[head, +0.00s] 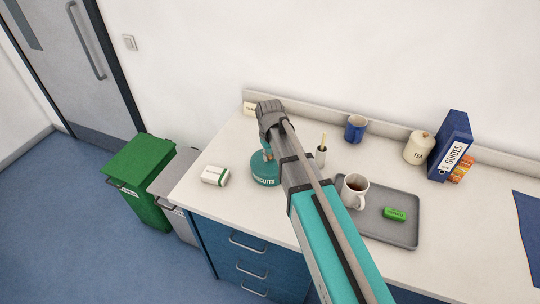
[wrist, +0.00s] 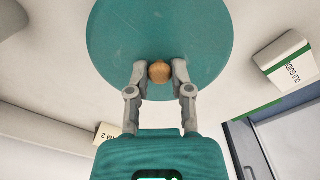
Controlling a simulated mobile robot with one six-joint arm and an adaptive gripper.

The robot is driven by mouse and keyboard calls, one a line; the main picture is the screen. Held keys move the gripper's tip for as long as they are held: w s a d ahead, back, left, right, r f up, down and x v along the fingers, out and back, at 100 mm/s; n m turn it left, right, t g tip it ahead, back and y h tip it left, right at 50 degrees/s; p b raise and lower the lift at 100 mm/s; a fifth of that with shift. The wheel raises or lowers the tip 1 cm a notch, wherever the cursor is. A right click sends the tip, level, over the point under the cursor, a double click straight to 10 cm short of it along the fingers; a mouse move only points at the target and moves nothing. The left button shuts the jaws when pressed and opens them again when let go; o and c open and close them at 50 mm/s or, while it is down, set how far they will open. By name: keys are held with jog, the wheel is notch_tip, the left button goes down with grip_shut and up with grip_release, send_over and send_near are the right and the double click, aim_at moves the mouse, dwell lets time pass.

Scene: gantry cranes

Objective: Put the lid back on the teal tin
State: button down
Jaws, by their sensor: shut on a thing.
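The teal tin (head: 265,179), marked BISCUITS, stands upright on the counter left of my arm. Its teal lid (wrist: 160,25) is a round disc with a wooden knob (wrist: 159,72). My gripper (wrist: 159,75) is shut on this knob, one finger on each side. In the head view the lid is over the tin, partly hidden by my arm. I cannot tell there whether it rests on the rim or hangs just above it. The lid hides the tin in the wrist view.
A white-and-green box (head: 215,176) lies left of the tin. A cup with utensils (head: 321,156) stands to its right. A grey tray (head: 385,232) holds a mug (head: 354,191) and a green block (head: 395,214). A blue mug (head: 355,129) and a tea jar (head: 419,148) stand behind.

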dwell(0.7)
jog(key=shift+c, duration=2.2)
grip_release()
jog(key=o, duration=0.4)
jog(key=shift+o, duration=0.2)
jog(key=shift+r, duration=0.1)
jog(key=shift+r+p, duration=3.45)
jog(key=shift+p, duration=0.05)
grip_shut()
